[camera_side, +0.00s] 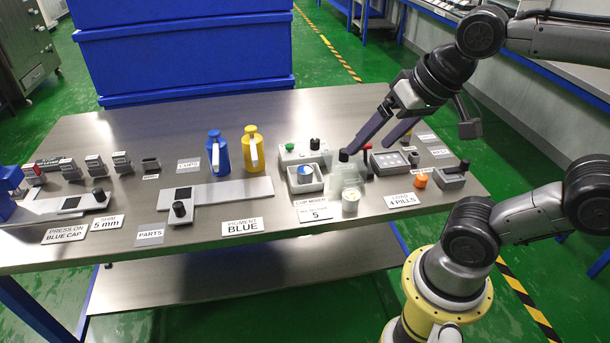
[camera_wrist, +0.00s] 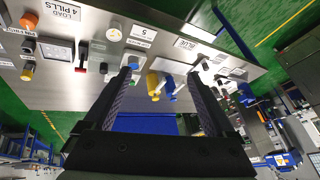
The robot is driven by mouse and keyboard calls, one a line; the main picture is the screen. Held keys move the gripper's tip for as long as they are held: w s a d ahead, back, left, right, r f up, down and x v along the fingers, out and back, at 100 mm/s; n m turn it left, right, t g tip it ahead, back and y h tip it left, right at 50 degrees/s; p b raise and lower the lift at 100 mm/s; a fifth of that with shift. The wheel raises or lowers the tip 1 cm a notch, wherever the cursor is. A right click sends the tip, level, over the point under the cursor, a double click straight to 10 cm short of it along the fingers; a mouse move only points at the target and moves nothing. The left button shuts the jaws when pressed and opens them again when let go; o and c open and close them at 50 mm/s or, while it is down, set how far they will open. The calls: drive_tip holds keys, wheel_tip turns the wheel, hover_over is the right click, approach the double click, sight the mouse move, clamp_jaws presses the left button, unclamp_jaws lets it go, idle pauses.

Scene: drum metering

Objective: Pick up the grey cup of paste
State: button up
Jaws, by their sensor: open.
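A small cup (camera_side: 305,172) with blue on its top sits in the pale tray of the cup mixer (camera_side: 303,152) in the side view. Its wall looks grey, but it is too small to tell whether it holds paste. My gripper (camera_side: 370,148) is open and empty, raised above the table to the right of the mixer, with its long dark fingers pointing down and left. In the wrist view my gripper (camera_wrist: 160,78) shows its fingers spread apart with nothing between them.
Pill stations lie right.

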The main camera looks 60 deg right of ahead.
drive_tip(key=w+d+r+m+g, duration=0.1)
drive_tip(key=w+d+r+m, duration=0.1)
drive_tip(key=w+m, duration=0.45)
drive_tip(key=m+g, duration=0.5)
drive_tip(key=m, duration=0.1)
hover_over(305, 169)
drive_tip(key=a, duration=0.1)
wheel_tip(305, 169, down, 16)
wheel_tip(305, 169, down, 8)
drive_tip(key=shift+r, duration=0.25)
drive_tip(key=f, duration=0.2)
drive_tip(key=d+f, duration=0.1)
drive_tip(key=f, duration=0.1)
drive_tip(key=shift+f, duration=0.6)
clamp_jaws()
drive_tip(key=shift+r, duration=0.1)
